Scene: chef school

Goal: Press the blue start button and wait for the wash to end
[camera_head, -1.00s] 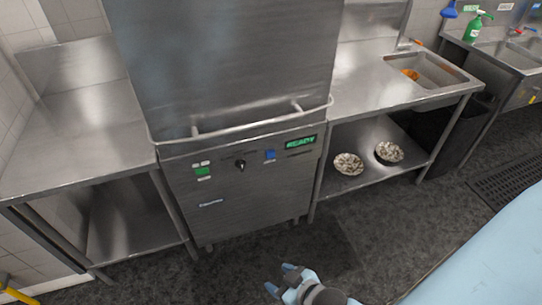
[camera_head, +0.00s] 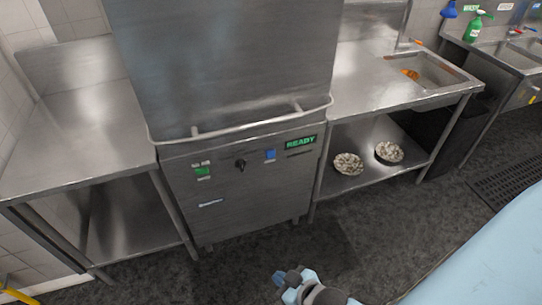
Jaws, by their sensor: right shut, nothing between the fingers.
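The dishwasher (camera_head: 235,190) is a steel hood machine with its hood (camera_head: 225,70) down and a bar handle across the front. The blue start button (camera_head: 270,155) is on its front panel, right of a black knob (camera_head: 240,164). A green-lit display (camera_head: 301,143) right of the button reads READY. My right gripper (camera_head: 281,275) is shut and empty, low in the picture over the floor, well below and apart from the button. My left gripper is not in view.
Steel tables (camera_head: 80,145) flank the machine on both sides. Two bowls (camera_head: 348,164) sit on the right table's lower shelf. A sink (camera_head: 425,72) is set in the right table. A light-blue surface (camera_head: 490,255) fills the lower right. The floor before the machine is clear.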

